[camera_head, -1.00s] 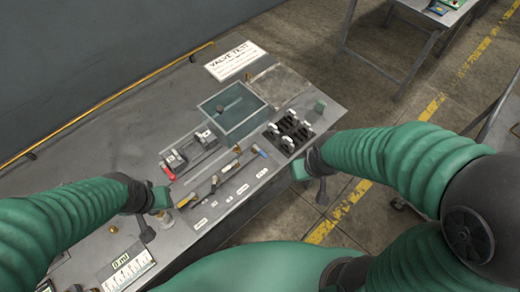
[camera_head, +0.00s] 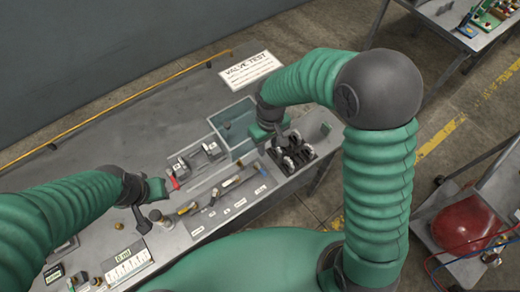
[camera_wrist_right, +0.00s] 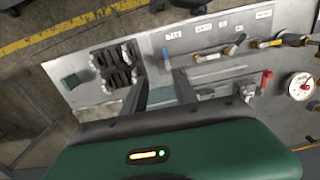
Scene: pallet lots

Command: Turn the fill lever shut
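A red lever (camera_head: 173,183) sits beside a grey double block on the bench; it also shows in the right wrist view (camera_wrist_right: 267,78). Tools or levers with yellow (camera_head: 187,209) and blue (camera_head: 261,170) ends lie along a labelled strip. The labels are too small to read, so I cannot tell which is the fill lever. My right gripper (camera_head: 270,133) is above the bench beside the clear tank (camera_head: 218,122). In the wrist view its two fingers (camera_wrist_right: 162,90) are apart with nothing between them. My left gripper (camera_head: 150,203) is near the red lever; its fingers are unclear.
A black rack with white-topped pieces (camera_head: 303,155) stands right of the tank. A "VALVE TEST" sign (camera_head: 249,69) lies at the back. A dial gauge (camera_wrist_right: 301,86) shows in the wrist view. A cart with a red rounded object (camera_head: 466,222) stands at right.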

